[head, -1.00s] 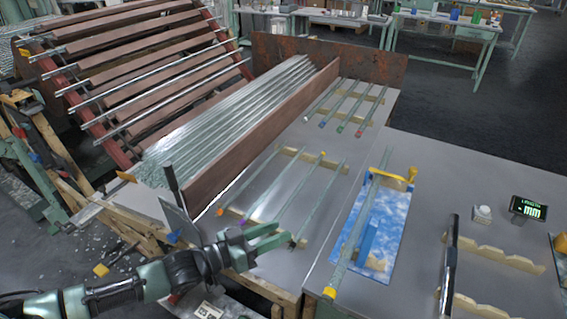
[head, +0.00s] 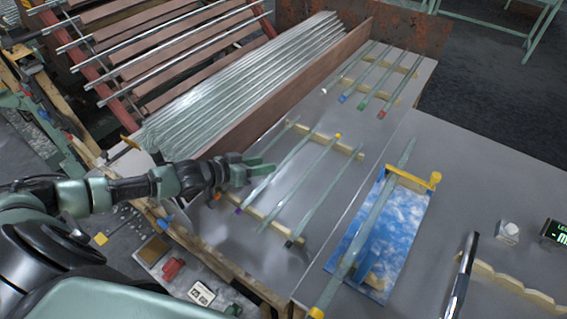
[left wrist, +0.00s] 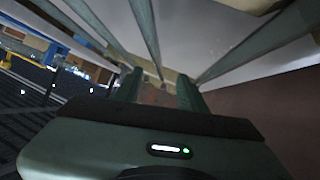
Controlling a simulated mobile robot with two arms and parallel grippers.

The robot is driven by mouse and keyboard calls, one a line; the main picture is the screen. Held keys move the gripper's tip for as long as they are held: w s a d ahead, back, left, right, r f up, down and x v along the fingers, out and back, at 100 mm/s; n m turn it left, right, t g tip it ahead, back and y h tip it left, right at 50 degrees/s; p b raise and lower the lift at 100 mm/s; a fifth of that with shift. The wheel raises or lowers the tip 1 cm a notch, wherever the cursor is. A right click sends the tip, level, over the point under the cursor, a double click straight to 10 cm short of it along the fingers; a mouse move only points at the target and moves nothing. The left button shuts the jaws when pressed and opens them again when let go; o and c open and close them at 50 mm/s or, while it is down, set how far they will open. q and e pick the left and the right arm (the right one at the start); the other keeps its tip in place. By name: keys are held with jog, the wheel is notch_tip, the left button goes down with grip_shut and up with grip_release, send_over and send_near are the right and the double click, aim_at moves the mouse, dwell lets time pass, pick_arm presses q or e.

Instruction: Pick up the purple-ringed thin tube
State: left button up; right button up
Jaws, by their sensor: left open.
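The purple-ringed thin tube (head: 276,172) lies slantwise across two notched wooden strips on the grey table in the head view. Its purple ring (head: 238,211) is at the near end. My left gripper (head: 268,165) is open, with its fingers close to the tube's middle in the picture; I cannot tell whether they touch it. In the left wrist view, the two open fingers (left wrist: 158,88) point along several glass tubes, one of which (left wrist: 148,35) shows between them. No ring colour shows there, so I cannot tell which tube it is. My right gripper is not in view.
Neighbouring tubes lie close by, one with an orange end (head: 217,196). A brown wooden board (head: 290,92) stands left of them beside a bundle of glass rods (head: 240,85). A blue cloud-patterned board (head: 400,225) with a tube is at right. Bare table lies between.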

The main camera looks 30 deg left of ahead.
aim_at(281, 164)
pick_arm(q)
jog(key=x, duration=0.5)
jog(key=shift+w+d+f, duration=0.1)
jog(key=shift+d+f, duration=0.15)
jog(key=shift+d, duration=0.25)
jog(key=shift+c, duration=0.3)
grip_shut()
